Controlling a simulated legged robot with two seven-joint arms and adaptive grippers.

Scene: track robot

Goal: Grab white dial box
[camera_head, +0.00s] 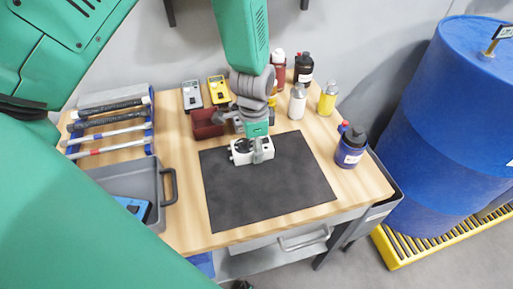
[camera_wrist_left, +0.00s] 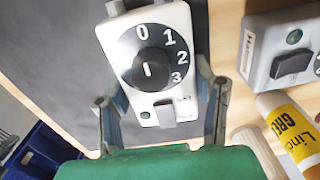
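The white dial box (camera_head: 240,152) lies at the upper edge of the black mat (camera_head: 265,190) in the head view. In the left wrist view the dial box (camera_wrist_left: 180,25) shows a black dial numbered 0 to 3, and a small switch. My left gripper (camera_head: 255,148) reaches down from above onto the box. In the left wrist view the fingers of my left gripper (camera_wrist_left: 160,104) stand on both sides of the box. Whether both press on it cannot be told. My right gripper is not in view.
A grey meter (camera_head: 192,95) and a yellow meter (camera_head: 218,90) stand behind, near a dark red case (camera_head: 207,124). Several bottles stand at back right; a blue bottle (camera_head: 350,149) is at right. The mat's front is clear.

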